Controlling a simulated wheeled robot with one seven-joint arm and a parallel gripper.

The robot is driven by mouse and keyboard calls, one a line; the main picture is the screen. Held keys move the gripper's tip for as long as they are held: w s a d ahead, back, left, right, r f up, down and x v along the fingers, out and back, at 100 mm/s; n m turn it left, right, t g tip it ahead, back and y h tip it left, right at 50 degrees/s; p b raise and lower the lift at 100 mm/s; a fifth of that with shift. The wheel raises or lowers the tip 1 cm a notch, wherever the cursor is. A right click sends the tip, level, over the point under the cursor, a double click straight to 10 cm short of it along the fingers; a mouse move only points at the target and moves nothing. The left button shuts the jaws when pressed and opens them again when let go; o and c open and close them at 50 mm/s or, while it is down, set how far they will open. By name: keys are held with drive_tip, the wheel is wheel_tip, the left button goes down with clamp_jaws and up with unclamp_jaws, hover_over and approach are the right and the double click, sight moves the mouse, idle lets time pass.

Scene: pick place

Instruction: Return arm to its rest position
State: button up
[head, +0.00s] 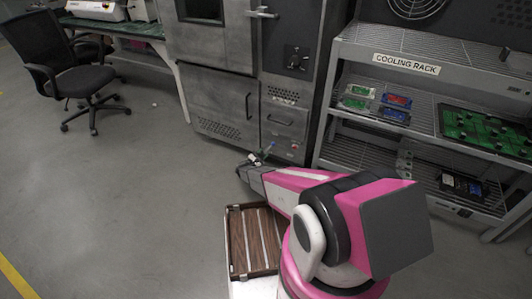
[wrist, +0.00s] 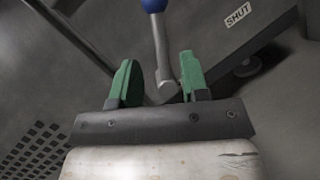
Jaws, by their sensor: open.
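My gripper (wrist: 160,85) is open in the wrist view, its two green fingers spread apart. A metal lever with a blue knob (wrist: 154,5) shows between and beyond the fingers; I cannot tell whether they touch it. In the head view my pink and grey arm reaches forward, and my gripper (head: 262,155) is small at its far end, in front of the lower part of a large grey cabinet (head: 217,98). The blue knob shows there as a small spot (head: 273,143).
A cooling rack (head: 405,68) with small coloured boxes and green boards stands close on the right. A wooden slatted tray (head: 238,245) lies just left of my arm. A black office chair (head: 75,80) and a bench are at the upper left. The floor at left is clear.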

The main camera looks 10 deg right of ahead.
drive_tip(key=shift+v, duration=0.75)
drive_tip(key=s+d+r+m+g+y, duration=0.2)
drive_tip(key=s+d+r+m+g, duration=0.3)
drive_tip(key=s+r, duration=0.35)
drive_tip(key=s+d+r+m+g+y, duration=0.35)
drive_tip(key=s+r+m+g, duration=0.2)
drive_tip(key=s+r, duration=0.35)
drive_tip(key=s+a+r+m+y, duration=0.3)
drive_tip(key=s+r+y, duration=0.3)
drive_tip(key=s+r, duration=0.3)
drive_tip(key=s+a+r+m+y, duration=0.3)
drive_tip(key=s+r+m+y, duration=0.2)
drive_tip(key=s+r, duration=0.5)
drive_tip(key=shift+a+g+y, duration=0.3)
drive_tip(key=shift+g+y, duration=0.05)
drive_tip(key=shift+y, duration=0.1)
